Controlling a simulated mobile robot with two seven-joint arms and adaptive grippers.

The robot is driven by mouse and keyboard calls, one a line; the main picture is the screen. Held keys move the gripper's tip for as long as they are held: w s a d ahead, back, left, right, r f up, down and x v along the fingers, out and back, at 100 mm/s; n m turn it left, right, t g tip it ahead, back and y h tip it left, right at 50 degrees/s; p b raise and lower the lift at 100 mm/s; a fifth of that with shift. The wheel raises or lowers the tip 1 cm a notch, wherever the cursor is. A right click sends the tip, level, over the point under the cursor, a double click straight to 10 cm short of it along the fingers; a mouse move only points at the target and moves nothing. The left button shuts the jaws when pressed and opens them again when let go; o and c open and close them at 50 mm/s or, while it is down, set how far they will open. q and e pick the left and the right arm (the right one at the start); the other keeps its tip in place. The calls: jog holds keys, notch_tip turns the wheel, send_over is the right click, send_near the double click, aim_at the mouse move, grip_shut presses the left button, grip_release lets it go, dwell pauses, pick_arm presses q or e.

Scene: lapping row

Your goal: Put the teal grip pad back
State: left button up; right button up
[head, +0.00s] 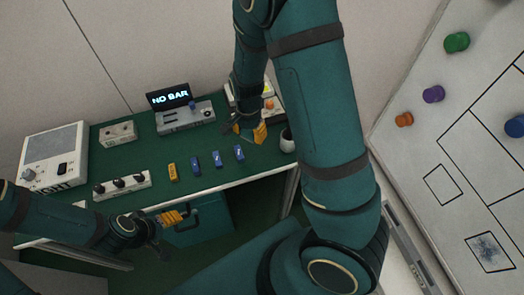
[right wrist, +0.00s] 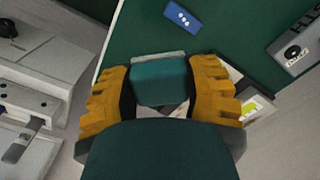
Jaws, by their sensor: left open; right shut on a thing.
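My right gripper (head: 254,132) is over the back right of the green bench. In the right wrist view its yellow fingers (right wrist: 160,95) are shut on a teal block, the teal grip pad (right wrist: 160,82), with a pale strip along its far edge. In the head view I cannot make the pad out at the fingers.
On the green bench (head: 135,147) stand a yellow block (head: 172,172), several blue blocks (head: 217,159), a knob strip (head: 122,185), a "NO BAR" display unit (head: 185,115) and a white cup (head: 287,140). A pale device (head: 268,90) is partly hidden behind my right arm. A whiteboard (head: 450,130) stands right.

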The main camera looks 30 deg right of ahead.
aim_at(261, 151)
jog(key=d+f+m+b, duration=0.1)
jog(key=f+m, duration=0.1)
jog(key=f, duration=0.2)
jog(key=d+f+m+b, duration=0.1)
jog(key=f+m, duration=0.2)
jog(key=f, duration=0.1)
jog(key=d+f+m+b, duration=0.1)
jog(key=f+m, duration=0.2)
jog(key=shift+d+f, duration=0.35)
jog(key=shift+f, duration=0.05)
jog(key=shift+s, duration=0.1)
jog(key=o, duration=1.1)
jog(key=shift+f, duration=0.15)
